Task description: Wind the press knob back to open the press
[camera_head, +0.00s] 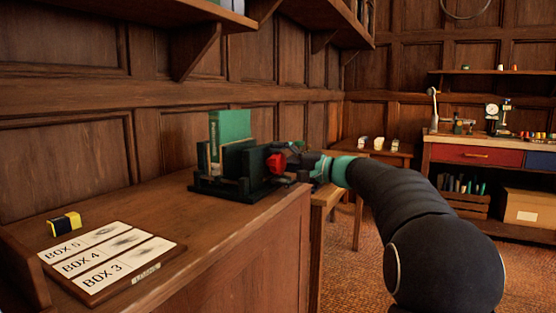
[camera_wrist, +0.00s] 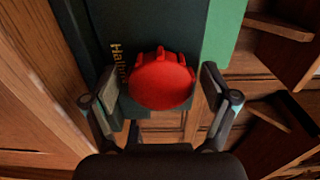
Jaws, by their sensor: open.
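The dark green press (camera_head: 246,168) stands on the wooden cabinet top with a green book (camera_head: 230,128) upright in it. The red press knob (camera_head: 276,162) is on the press's right side in the head view. In the wrist view the round, ridged knob (camera_wrist: 160,82) lies between my two fingers. My gripper (camera_wrist: 159,80) is open, with a finger on either side of the knob. I see gaps there and cannot tell any contact. In the head view my gripper (camera_head: 305,165) reaches the knob from the right. The screw behind the knob is hidden.
A board (camera_head: 165,258) with BOX 3, BOX 4 and BOX 5 cards lies at the front left of the cabinet top (camera_head: 235,225), beside a yellow and black block (camera_head: 64,223). Shelves (camera_head: 240,20) hang above. A workbench (camera_head: 480,152) stands at the far right.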

